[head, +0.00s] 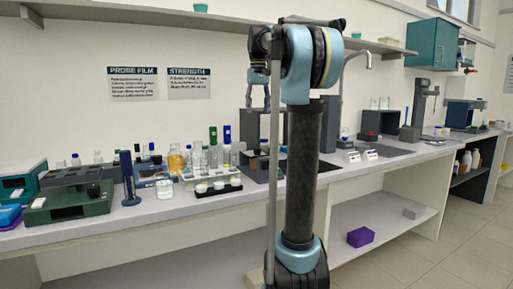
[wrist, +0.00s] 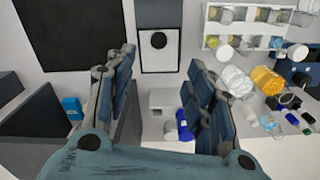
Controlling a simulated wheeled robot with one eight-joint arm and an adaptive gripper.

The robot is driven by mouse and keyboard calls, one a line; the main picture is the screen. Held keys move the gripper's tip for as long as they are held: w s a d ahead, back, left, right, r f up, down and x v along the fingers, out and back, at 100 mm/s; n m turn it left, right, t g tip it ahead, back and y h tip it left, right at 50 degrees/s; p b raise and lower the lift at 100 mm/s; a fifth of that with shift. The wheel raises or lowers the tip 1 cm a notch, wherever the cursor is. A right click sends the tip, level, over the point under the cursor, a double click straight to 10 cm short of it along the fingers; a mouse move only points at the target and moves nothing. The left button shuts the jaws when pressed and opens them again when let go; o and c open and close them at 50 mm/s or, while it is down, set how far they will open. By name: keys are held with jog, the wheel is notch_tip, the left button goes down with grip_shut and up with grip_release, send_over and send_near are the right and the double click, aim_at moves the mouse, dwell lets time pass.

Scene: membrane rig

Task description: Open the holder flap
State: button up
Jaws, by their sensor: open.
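My gripper (head: 258,90) points down above the dark grey rig (head: 254,168) on the bench in the head view. In the wrist view my gripper (wrist: 162,62) is open, with a finger on each side and nothing held. A pale panel with a round black disc (wrist: 158,41) lies ahead of the fingertips, below a dark grey plate (wrist: 158,13). A light grey block (wrist: 170,101) shows between the fingers, farther down. I cannot tell which of these parts is the holder flap. My arm hides part of the rig in the head view.
Bottles and flasks (head: 200,155) and a black rack with white cups (head: 218,187) stand left of the rig. A dark mat (wrist: 65,30) lies at left in the wrist view. A blue-capped vial (wrist: 184,125) is near the right finger in the picture.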

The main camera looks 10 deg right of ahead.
jog(key=f, duration=1.1)
jog(key=w+f, duration=0.1)
jog(key=f, duration=0.4)
jog(key=shift+f, duration=0.25)
jog(key=shift+c, duration=0.6)
jog(key=shift+w, duration=0.1)
grip_shut()
